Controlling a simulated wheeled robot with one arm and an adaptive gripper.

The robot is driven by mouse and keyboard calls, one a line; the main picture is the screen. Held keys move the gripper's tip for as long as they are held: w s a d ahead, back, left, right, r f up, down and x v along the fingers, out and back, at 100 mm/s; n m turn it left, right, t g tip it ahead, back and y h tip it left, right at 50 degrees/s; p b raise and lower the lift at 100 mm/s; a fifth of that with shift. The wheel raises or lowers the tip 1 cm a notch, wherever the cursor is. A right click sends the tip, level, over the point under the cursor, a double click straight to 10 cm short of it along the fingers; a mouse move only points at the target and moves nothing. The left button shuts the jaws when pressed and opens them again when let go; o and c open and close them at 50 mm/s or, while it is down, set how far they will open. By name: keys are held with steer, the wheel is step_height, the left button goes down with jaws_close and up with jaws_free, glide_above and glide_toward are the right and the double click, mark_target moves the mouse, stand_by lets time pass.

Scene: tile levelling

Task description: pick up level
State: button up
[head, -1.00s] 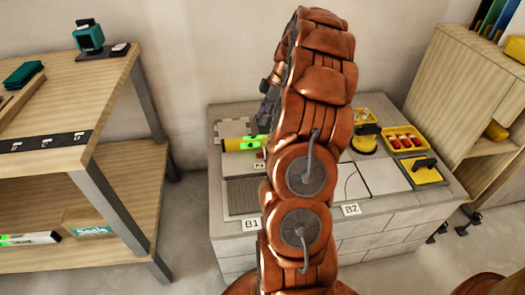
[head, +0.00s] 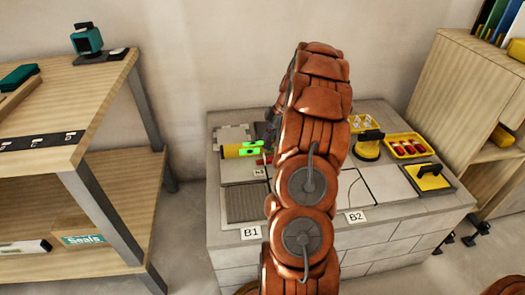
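The level (head: 240,150) is a short yellow bar with bright green parts. It lies on the left part of the grey block-built bench (head: 395,240), near a rough grey tile. My gripper (head: 264,134) is a dark shape behind my orange-brown arm, by the right end of the level. My arm hides most of the gripper and its fingers, so I cannot tell whether it touches the level or how far it is open.
Tiles with labels B1 (head: 251,233) and B2 (head: 356,216) lie on the bench. A yellow suction-type tool (head: 367,148), a yellow tray (head: 408,145) and a yellow-black trowel (head: 430,177) stand at right. Wooden shelves (head: 105,190) flank the bench at left, a cabinet (head: 455,90) at right.

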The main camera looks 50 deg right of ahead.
steer(key=shift+x, duration=0.8)
jaws_close()
